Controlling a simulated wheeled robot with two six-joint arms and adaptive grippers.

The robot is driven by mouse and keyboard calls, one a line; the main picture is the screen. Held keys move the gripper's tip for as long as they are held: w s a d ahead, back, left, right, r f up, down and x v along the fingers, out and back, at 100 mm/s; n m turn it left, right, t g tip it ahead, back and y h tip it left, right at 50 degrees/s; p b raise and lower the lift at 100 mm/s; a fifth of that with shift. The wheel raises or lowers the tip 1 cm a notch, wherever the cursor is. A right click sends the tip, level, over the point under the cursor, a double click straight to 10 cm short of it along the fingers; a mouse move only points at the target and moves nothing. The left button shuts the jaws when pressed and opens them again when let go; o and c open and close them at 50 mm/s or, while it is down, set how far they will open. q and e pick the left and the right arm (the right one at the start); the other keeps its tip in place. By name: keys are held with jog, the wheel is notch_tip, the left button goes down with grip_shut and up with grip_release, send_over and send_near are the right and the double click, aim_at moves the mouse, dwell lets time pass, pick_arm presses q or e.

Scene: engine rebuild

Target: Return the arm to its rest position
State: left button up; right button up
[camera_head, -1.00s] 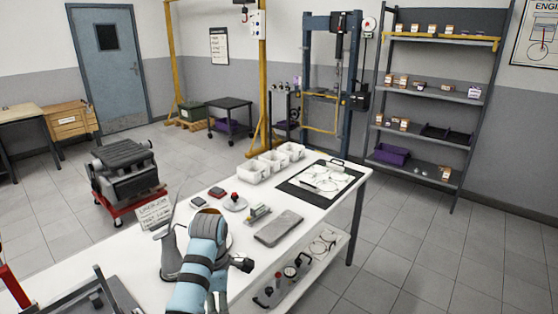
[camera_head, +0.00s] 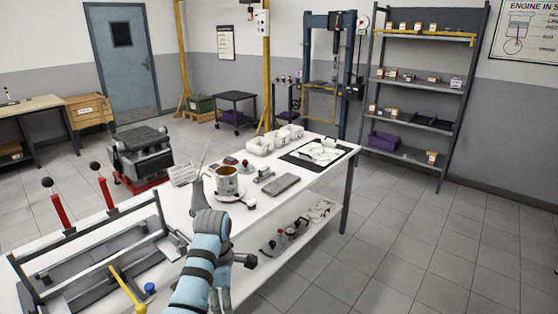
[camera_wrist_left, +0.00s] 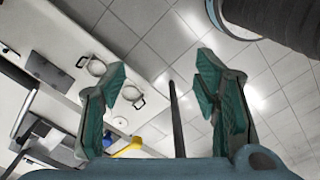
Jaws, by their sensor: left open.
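My blue-and-grey arm (camera_head: 200,262) rises from the bottom middle of the head view, at the near edge of the white workbench (camera_head: 270,215). I take it for my left arm. My right gripper is not in view.
A metal frame fixture (camera_head: 95,255) with red levers stands at the bench's left end. A metallic cup-like part (camera_head: 227,180), a grey flat block (camera_head: 281,185) and white bins (camera_head: 262,146) sit on the bench. Floor at right is clear.

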pick_arm(q)
jog(key=w+f+m+t, duration=0.3)
jog(key=w+m+t, duration=0.3)
jog(key=w+m, duration=0.35)
jog(key=s+a+f+m, duration=0.2)
jog(key=s+f+m, duration=0.1)
jog(key=f, duration=0.4)
jog(key=s+a+f+m+t, duration=0.1)
jog(key=s+f+m, duration=0.1)
jog(key=s+f, duration=0.35)
jog(key=s+a+f+m, duration=0.2)
jog(key=f+m, duration=0.1)
jog(key=f, duration=0.6)
jog(key=s+a+f+m+g, duration=0.1)
jog(key=s+a+f, duration=0.1)
jog(key=s+f, duration=0.6)
jog(key=s+a+f+m+g, duration=0.1)
jog(key=s+a+f, duration=0.3)
jog(key=s, duration=0.9)
jog(key=s+a+f+g, duration=0.1)
jog(key=s+f+g, duration=0.1)
jog(key=s, duration=1)
jog(key=s+a+f+g, duration=0.1)
jog(key=s+f, duration=0.2)
jog(key=s, duration=1)
jog(key=shift+a+f+g+y, duration=0.15)
jog(key=shift+a+g+y, duration=0.2)
jog(key=shift+g+y, duration=0.05)
